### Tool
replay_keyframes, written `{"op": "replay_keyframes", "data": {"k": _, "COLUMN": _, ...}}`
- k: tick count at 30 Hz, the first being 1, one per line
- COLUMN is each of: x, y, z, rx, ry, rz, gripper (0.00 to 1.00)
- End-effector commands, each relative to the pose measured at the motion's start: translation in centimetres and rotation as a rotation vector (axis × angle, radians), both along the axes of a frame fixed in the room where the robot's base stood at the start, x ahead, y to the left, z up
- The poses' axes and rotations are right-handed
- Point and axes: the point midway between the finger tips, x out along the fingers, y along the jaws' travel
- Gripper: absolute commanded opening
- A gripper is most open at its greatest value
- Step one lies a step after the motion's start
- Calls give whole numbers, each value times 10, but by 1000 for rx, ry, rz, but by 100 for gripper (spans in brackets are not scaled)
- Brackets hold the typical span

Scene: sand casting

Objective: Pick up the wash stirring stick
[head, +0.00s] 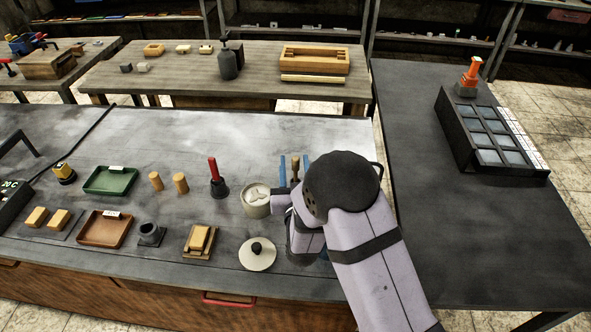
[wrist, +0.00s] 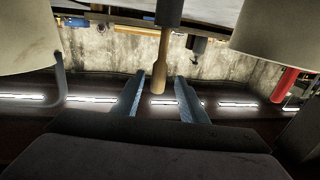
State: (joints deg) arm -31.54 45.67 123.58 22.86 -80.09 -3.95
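The wash stirring stick shows in the wrist view as a pale wooden handle (wrist: 163,62) running up into a dark part at the top edge. In the head view its wooden top (head: 295,162) stands upright just beyond my wrist; its lower part is hidden by my arm. My gripper (wrist: 158,78) is open, with one blue finger on each side of the handle's end. Gaps show between handle and fingers in the wrist view. In the head view the blue fingers (head: 294,170) also flank the stick. How deep the handle sits between them is unclear.
A pale round pot (head: 256,201) stands just left of my wrist, with a round lid (head: 257,260) in front. A red-handled tool (head: 215,178) stands further left, past it two wooden cylinders (head: 180,183) and a green tray (head: 110,181).

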Motion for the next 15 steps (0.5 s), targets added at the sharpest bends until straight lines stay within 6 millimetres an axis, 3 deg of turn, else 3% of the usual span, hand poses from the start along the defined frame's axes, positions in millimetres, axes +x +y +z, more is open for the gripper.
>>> {"op": "replay_keyframes", "data": {"k": 15, "x": 47, "y": 4, "z": -1, "rx": 1, "ry": 0, "rz": -1, "gripper": 39}}
